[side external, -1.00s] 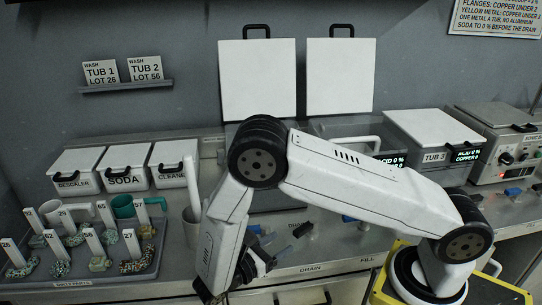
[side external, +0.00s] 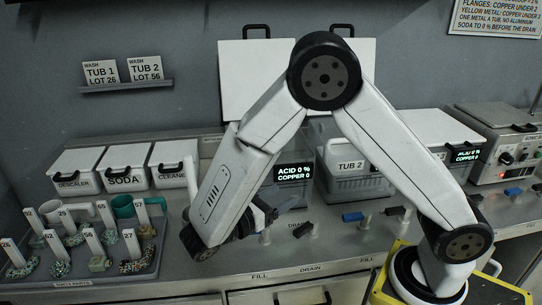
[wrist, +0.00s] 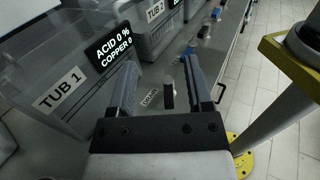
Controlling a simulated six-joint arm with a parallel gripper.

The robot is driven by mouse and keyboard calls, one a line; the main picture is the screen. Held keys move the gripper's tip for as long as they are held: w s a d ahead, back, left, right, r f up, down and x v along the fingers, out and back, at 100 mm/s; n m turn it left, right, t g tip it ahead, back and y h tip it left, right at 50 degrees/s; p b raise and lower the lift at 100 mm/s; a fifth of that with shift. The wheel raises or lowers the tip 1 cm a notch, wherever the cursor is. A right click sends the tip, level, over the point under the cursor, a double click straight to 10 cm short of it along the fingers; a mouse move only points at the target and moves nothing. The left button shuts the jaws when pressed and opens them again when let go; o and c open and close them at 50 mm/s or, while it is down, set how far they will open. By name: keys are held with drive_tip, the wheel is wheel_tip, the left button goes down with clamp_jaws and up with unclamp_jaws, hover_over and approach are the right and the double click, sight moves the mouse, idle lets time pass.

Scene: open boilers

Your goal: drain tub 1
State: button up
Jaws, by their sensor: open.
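Tub 1 (wrist: 60,92) is a see-through grey tub on the left of the wrist view. Its display (wrist: 109,47) reads acid 0 %, copper 0. The display also shows in the side view (side external: 294,172), where my arm hides most of the tub. My gripper (wrist: 160,60) is open and empty, pointing along the bench front beside tub 1. A dark handle (wrist: 168,95) beside a drain label (wrist: 148,98) appears between the fingers in the wrist view. In the side view a dark handle (side external: 302,229) stands near the fingers (side external: 277,209); contact cannot be told.
Tub 2 (side external: 350,187) stands right of tub 1, with a blue handle (side external: 352,217) and a dark handle (side external: 397,211) in front. A parts tray (side external: 90,273) with several tagged parts lies at left. Lidded bins (side external: 125,167) stand behind it. White lids (side external: 249,58) hang behind.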

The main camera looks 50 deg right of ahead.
sight(301, 229)
drive_tip(key=s+d+t+y, duration=0.3)
drive_tip(key=d+y, duration=0.5)
drive_tip(key=y, duration=0.9)
drive_tip(key=shift+t, duration=0.7)
drive_tip(key=shift+w+a+f, duration=0.1)
drive_tip(key=shift+w+f, duration=0.1)
drive_tip(key=shift+f, duration=0.65)
drive_tip(key=shift+w+a+f, duration=0.1)
drive_tip(key=shift+w+f, duration=0.1)
drive_tip(key=shift+f, duration=0.7)
drive_tip(key=shift+w+a+f, duration=0.1)
drive_tip(key=shift+w+f, duration=0.1)
drive_tip(key=shift+f, duration=0.65)
drive_tip(key=shift+f, duration=0.1)
drive_tip(key=shift+f, duration=3.8)
clamp_jaws()
